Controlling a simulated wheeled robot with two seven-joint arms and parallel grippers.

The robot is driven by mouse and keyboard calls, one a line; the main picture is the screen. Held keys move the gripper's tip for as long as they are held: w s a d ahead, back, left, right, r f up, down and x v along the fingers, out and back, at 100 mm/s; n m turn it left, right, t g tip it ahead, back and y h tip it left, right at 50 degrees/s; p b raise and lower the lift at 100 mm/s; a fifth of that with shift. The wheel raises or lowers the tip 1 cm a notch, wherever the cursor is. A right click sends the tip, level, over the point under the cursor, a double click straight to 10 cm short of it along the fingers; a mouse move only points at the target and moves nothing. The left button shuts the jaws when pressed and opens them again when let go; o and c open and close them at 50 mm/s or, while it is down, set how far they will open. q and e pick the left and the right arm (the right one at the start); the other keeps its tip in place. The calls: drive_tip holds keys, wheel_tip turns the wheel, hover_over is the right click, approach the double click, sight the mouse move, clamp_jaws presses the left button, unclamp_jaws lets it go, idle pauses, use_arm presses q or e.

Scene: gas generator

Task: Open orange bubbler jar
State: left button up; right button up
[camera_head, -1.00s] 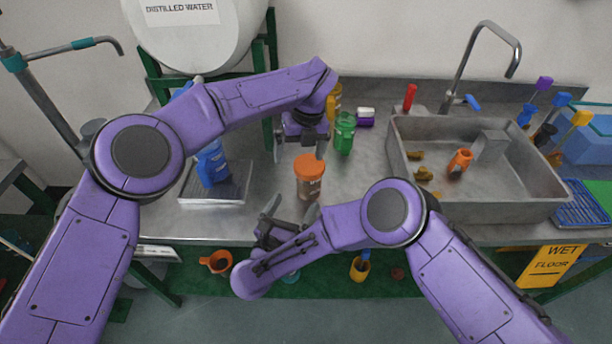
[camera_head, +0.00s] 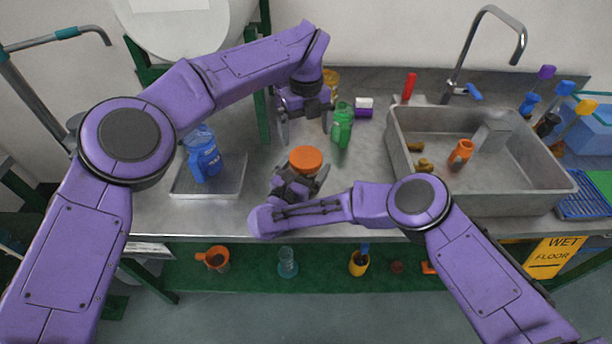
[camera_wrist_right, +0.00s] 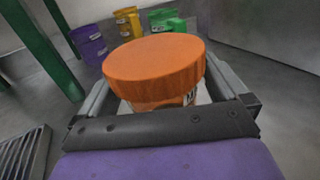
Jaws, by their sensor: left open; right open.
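The orange-lidded bubbler jar (camera_head: 306,160) stands upright on the steel counter, its lid on. Its lower body is mostly hidden by my right gripper (camera_head: 298,183) in the head view. In the right wrist view the orange lid (camera_wrist_right: 155,70) fills the middle, with the jar's labelled body partly seen under it. My right gripper's open fingers lie on both sides of the jar body, below the lid; I cannot tell whether they touch it. My left gripper (camera_head: 304,118) is open and empty, behind and above the jar, pointing down.
A green jar (camera_head: 342,126) and a yellow jar (camera_head: 330,80) stand behind. A purple jar with a white lid (camera_head: 364,106) lies there too. A blue bottle (camera_head: 203,155) stands on a tray (camera_head: 205,190) at left. The sink (camera_head: 480,200) is at right.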

sight(306, 156)
use_arm(q)
drive_tip(key=shift+s+r, duration=0.1)
drive_tip(key=shift+s, duration=0.05)
use_arm(e)
drive_tip(key=shift+s+r, duration=0.1)
drive_tip(key=shift+s, duration=0.05)
use_arm(q)
drive_tip(key=shift+w, duration=0.2)
use_arm(e)
drive_tip(key=c, duration=1.2)
use_arm(q)
drive_tip(key=shift+s, duration=0.1)
use_arm(e)
clamp_jaws()
use_arm(q)
drive_tip(key=m, duration=2.5)
drive_tip(key=shift+m, duration=0.3)
drive_tip(key=m, duration=1)
drive_tip(key=shift+f, duration=0.3)
wheel_tip(306, 156, down, 8)
drive_tip(key=shift+r, duration=0.2)
